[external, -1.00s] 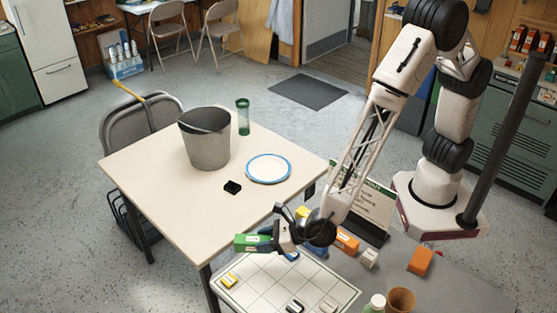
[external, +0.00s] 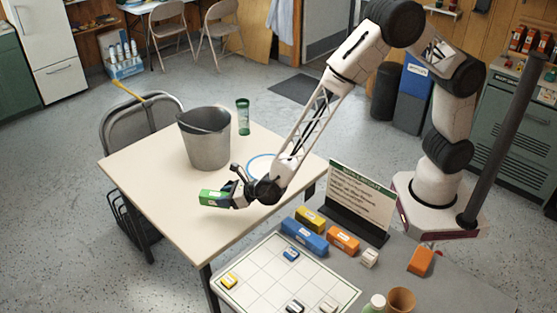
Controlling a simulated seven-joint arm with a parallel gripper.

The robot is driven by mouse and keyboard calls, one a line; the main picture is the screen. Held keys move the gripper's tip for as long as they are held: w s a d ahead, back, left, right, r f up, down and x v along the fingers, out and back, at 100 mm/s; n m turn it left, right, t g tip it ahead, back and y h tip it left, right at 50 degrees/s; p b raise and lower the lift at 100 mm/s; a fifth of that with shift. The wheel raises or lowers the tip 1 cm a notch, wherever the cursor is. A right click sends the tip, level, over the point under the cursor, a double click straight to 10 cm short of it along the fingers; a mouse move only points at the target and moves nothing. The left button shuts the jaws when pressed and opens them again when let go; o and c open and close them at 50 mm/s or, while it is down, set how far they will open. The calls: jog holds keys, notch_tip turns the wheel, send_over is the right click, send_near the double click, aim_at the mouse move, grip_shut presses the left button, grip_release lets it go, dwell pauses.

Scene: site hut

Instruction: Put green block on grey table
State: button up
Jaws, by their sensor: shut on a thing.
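My gripper (external: 229,194) is shut on the green block (external: 212,198), which has a pale label and sticks out to the left of the jaws. Both are over the cream table (external: 165,205); I cannot tell how high above it the block is. The grey table (external: 455,285) is at the lower right, under my base.
The grey table bears a white grid board (external: 262,270) with small blocks, blue (external: 304,236), yellow (external: 310,218) and orange (external: 342,239) blocks, a sign (external: 361,197) and a brown cup (external: 400,301). A grey bucket (external: 205,140), a green bottle (external: 243,117) and a partly hidden plate (external: 259,163) stand on the cream table.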

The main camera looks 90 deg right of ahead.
jog(key=w+d, duration=0.2)
jog(key=d, duration=0.6)
jog(key=w+d+f+m+h, duration=0.1)
jog(key=w+d, duration=0.2)
jog(key=d, duration=0.5)
jog(key=shift+d+f+g, duration=0.2)
jog(key=shift+d+g, duration=0.05)
jog(key=shift+g, duration=0.05)
jog(key=shift+a, duration=0.1)
dwell(2.5)
jog(key=s+a+r+n+y, duration=0.1)
jog(key=s+a, duration=0.5)
jog(key=a, duration=0.5)
jog(key=s+a+r, duration=0.1)
jog(key=s+a, duration=0.6)
jog(key=a, duration=0.3)
jog(key=s+a+r+n+y, duration=0.1)
jog(key=s+a, duration=0.5)
jog(key=a, duration=0.5)
jog(key=s+a, duration=0.5)
jog(key=s, duration=0.5)
jog(key=s+a+r+n+y, duration=0.1)
jog(key=s+a, duration=0.4)
jog(key=s, duration=0.6)
jog(key=s+a, duration=0.5)
jog(key=s, duration=0.5)
jog(key=shift+s+a+r+t+y, duration=0.15)
jog(key=shift+a+r+t+y, duration=0.1)
jog(key=shift+t+y, duration=0.15)
